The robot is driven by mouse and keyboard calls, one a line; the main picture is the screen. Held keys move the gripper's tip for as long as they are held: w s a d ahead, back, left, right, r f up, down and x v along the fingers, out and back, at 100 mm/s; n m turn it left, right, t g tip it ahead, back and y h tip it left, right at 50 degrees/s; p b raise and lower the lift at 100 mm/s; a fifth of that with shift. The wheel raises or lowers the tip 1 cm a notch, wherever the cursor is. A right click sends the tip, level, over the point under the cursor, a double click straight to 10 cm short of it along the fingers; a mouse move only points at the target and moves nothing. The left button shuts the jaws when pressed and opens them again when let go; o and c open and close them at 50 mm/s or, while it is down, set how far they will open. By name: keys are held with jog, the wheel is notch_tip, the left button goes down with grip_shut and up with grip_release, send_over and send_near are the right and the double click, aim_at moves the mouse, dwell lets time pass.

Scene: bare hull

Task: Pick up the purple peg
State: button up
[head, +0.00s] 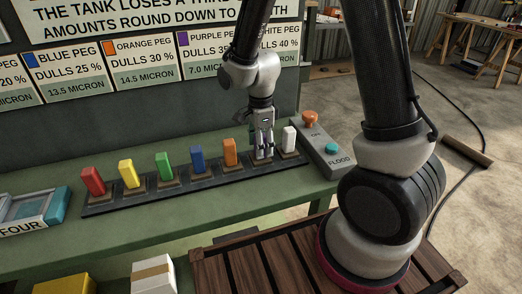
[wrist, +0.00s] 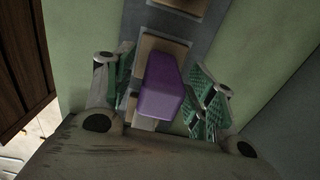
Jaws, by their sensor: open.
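The purple peg (wrist: 162,86) stands in its wooden socket in the wrist view, between the two green-padded fingers of my open gripper (wrist: 160,95). The fingers are on either side of it, with a gap showing on the right; I cannot tell whether the left finger touches it. In the head view my gripper (head: 263,138) is low over the peg row, between the orange peg (head: 230,151) and the white peg (head: 289,139). There it hides the purple peg.
The dark rack (head: 110,206) also holds red (head: 93,181), yellow (head: 129,173), green (head: 164,165) and blue (head: 197,158) pegs. The green table front (head: 200,220) is clear.

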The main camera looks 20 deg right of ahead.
jog(key=shift+f, duration=0.8)
jog(key=shift+a, duration=0.1)
jog(key=c, duration=1.2)
jog(key=shift+r, duration=0.1)
